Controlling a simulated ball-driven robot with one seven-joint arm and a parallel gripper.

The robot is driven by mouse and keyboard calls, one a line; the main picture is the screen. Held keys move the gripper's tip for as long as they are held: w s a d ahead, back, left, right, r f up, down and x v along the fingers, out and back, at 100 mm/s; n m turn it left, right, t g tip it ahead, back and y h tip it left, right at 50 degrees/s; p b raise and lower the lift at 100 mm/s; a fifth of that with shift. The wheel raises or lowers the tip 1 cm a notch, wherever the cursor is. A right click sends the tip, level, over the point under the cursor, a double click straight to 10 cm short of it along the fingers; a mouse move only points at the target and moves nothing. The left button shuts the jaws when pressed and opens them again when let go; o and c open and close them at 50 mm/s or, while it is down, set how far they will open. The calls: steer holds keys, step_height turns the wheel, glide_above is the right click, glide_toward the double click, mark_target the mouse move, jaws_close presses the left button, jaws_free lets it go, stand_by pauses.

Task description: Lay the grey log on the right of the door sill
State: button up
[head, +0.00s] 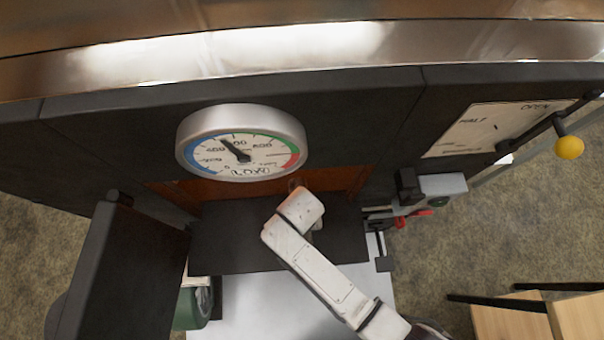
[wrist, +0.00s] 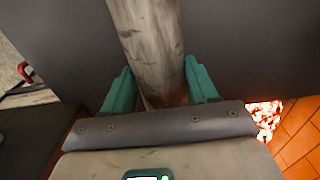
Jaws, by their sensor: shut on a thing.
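The grey log (wrist: 148,45) is a weathered, round piece of wood. In the wrist view it runs from the top edge down between the two teal fingers of my gripper (wrist: 160,86), which is shut on it. Its lower end is partly hidden by the gripper body. In the head view my white arm reaches over the dark door sill (head: 228,240), a little right of its middle. The arm hides the fingers and most or all of the log there. I cannot tell whether the log touches the sill.
The dark firebox door (head: 132,275) stands open at the left. A round gauge (head: 240,150) hangs above the opening. Glowing embers (wrist: 265,112) lie on orange brick in the wrist view. A lever with a yellow knob (head: 569,147) juts out at the right.

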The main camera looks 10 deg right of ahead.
steer(key=o, duration=1.4)
